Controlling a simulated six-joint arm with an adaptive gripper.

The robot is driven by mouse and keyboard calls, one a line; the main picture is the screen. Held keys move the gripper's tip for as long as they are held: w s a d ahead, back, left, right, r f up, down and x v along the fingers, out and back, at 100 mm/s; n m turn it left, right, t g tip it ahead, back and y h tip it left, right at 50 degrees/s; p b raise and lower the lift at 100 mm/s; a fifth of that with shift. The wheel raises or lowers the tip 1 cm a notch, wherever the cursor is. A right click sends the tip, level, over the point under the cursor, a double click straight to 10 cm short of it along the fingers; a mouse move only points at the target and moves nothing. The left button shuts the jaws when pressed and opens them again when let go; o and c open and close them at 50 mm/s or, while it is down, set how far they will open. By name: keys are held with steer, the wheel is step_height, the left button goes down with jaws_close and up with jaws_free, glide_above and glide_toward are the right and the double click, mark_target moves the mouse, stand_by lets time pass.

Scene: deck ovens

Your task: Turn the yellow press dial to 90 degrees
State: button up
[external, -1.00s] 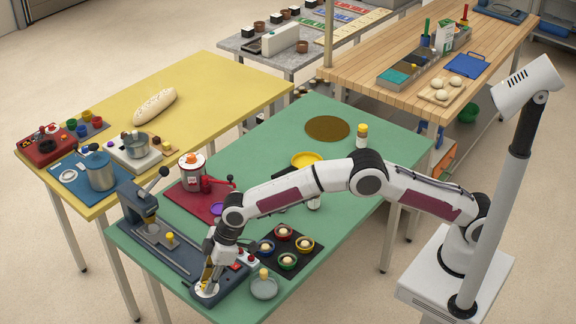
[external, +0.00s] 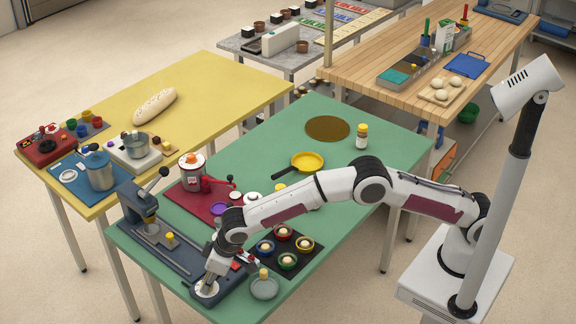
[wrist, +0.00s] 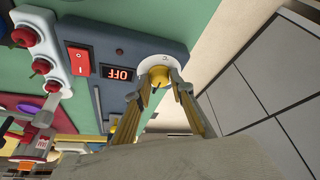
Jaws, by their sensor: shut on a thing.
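The yellow press dial (wrist: 158,76) sits on a round white plate on the dark grey press panel (wrist: 116,44). In the wrist view my gripper (wrist: 160,86) has its two fingers on either side of the dial, shut on it. A red switch (wrist: 77,60) and a small display reading OFF (wrist: 117,73) are beside it on the panel. In the external view my gripper (external: 208,285) points down at the white dial plate at the near end of the press, and it hides most of the dial. The dial's exact angle is hard to read.
A black tray with several small coloured bowls (external: 299,262) and a grey dish (external: 264,288) stand just right of the press. A red mat (external: 184,198) with a red-and-white machine (external: 192,173) lies behind. The table edge is close to the dial.

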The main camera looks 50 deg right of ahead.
steer(key=shift+a+m+h, duration=0.15)
steer(key=shift+m+h, duration=0.35)
steer(key=shift+m, duration=1.3)
steer(key=o, duration=1.1)
steer(key=shift+s+r, duration=0.1)
steer(key=v, duration=0.7)
steer(key=shift+s, duration=0.2)
steer(key=shift+r, duration=0.1)
